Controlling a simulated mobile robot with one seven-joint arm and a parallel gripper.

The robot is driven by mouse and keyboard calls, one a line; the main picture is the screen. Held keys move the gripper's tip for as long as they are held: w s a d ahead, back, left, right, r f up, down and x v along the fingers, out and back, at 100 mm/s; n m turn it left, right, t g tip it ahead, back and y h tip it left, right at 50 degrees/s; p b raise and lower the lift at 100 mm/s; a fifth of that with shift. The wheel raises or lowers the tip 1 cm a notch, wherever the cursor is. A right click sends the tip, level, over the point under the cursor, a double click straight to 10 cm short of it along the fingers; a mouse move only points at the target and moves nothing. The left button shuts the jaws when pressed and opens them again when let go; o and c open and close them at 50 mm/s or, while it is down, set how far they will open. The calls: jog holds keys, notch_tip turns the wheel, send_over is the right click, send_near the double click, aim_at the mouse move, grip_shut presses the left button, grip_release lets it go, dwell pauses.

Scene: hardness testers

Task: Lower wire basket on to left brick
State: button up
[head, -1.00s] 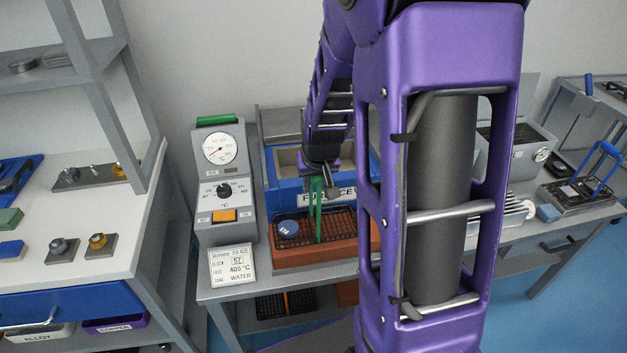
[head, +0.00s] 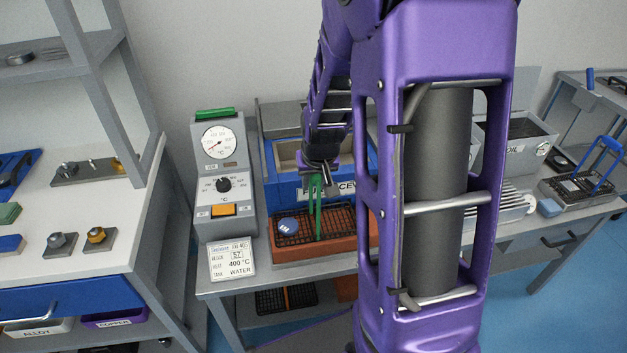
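The wire basket (head: 330,218) is a dark mesh tray with an upright green handle (head: 318,215). The fingertips are small and dark, so the grip is hard to see. My arm hides the brick's right end and whatever stands beyond it.
The blue furnace (head: 285,180) stands just behind the basket. A grey control box (head: 222,185) with dial and a placard (head: 232,259) are at its left. An oil tank (head: 515,145) and another basket with a blue handle (head: 585,185) are at right.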

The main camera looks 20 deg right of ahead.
jog(key=o, duration=0.4)
jog(key=shift+s, duration=0.1)
jog(key=p+v, duration=1.1)
jog(key=v, duration=0.6)
jog(key=shift+r, duration=0.25)
jog(key=shift+a, duration=0.1)
